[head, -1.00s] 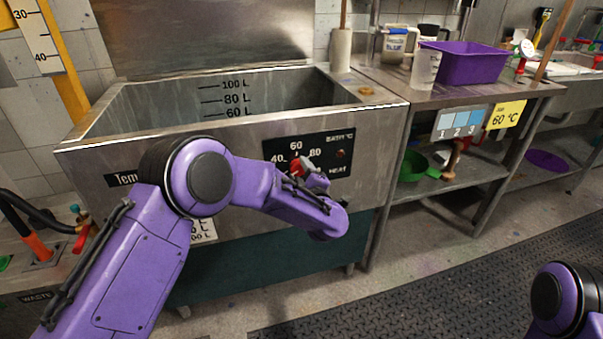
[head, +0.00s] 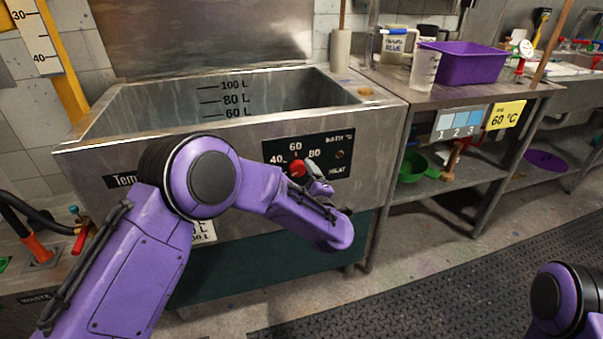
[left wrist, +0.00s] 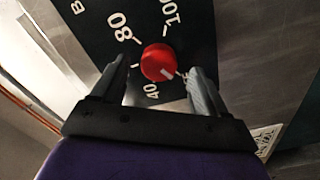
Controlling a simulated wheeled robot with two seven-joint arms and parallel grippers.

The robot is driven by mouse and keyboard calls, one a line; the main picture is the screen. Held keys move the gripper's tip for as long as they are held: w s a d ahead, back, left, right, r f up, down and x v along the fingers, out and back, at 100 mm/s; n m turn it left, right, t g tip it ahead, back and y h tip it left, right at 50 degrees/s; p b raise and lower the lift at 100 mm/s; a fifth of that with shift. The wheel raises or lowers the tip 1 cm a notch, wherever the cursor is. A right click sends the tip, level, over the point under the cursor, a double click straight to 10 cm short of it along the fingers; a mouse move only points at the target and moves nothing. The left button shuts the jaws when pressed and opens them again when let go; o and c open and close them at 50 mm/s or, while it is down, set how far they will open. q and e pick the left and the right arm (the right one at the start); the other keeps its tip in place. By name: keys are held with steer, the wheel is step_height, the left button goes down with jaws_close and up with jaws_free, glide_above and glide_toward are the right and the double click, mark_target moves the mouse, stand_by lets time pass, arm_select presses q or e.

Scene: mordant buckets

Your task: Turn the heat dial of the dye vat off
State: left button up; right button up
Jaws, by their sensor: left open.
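The dye vat (head: 345,115) is a grey steel tank with a black control panel (head: 335,147) on its front. The red heat dial (head: 297,168) sits on this panel, below the 60 mark. In the left wrist view the round red dial (left wrist: 157,62) shows a white pointer aimed at lower right, between the 40 and 100 marks. My left gripper (left wrist: 159,68) is open, its fingers on either side of the dial in that view, with visible gaps. In the head view my left gripper (head: 319,187) is just right of and below the dial, partly hidden by my arm.
A steel bench (head: 440,92) on the right holds a purple tub (head: 466,65) and jugs. A green bowl (head: 412,167) is on its lower shelf. A red-handled valve (head: 80,240) is at left. A dark mat (head: 440,290) covers the floor at lower right.

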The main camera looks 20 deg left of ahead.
arm_select(q)
steer(key=v, duration=0.7)
steer(key=shift+s+d, duration=0.25)
